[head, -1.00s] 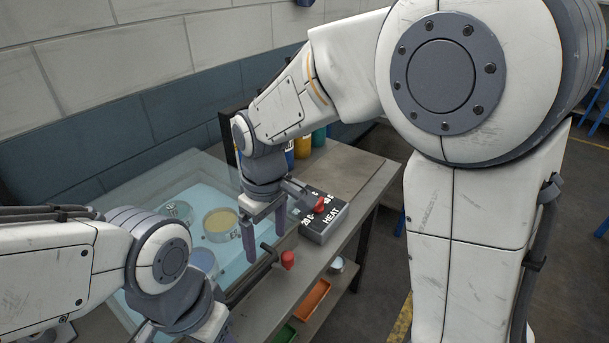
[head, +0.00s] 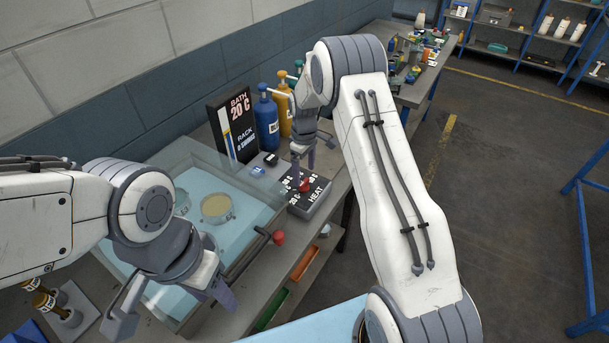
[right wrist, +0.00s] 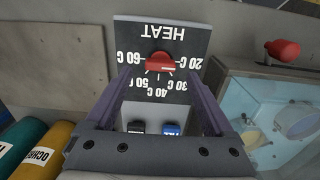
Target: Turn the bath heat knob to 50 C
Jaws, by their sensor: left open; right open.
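The red bath heat knob (right wrist: 160,63) sits on the dark HEAT panel (right wrist: 190,30), upside down in the right wrist view, with marks from 20 C to 60 C. The knob's pale pointer line looks turned toward 20 C. The knob also shows in the head view (head: 305,185). The bath display (head: 241,108) reads 20 C. My right gripper (right wrist: 160,82) is open and empty, its fingers to either side of the knob in the picture; contact cannot be seen. My left gripper (head: 172,306) is open and empty over the near side of the bath.
The glass-walled bath (head: 262,212) with pale blue liquid lies left of the panel. A red-ended lever (head: 278,237) sticks out at its front. Blue (head: 265,122) and ochre bottles stand behind the panel. Orange (head: 304,263) and green bins sit below the bench.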

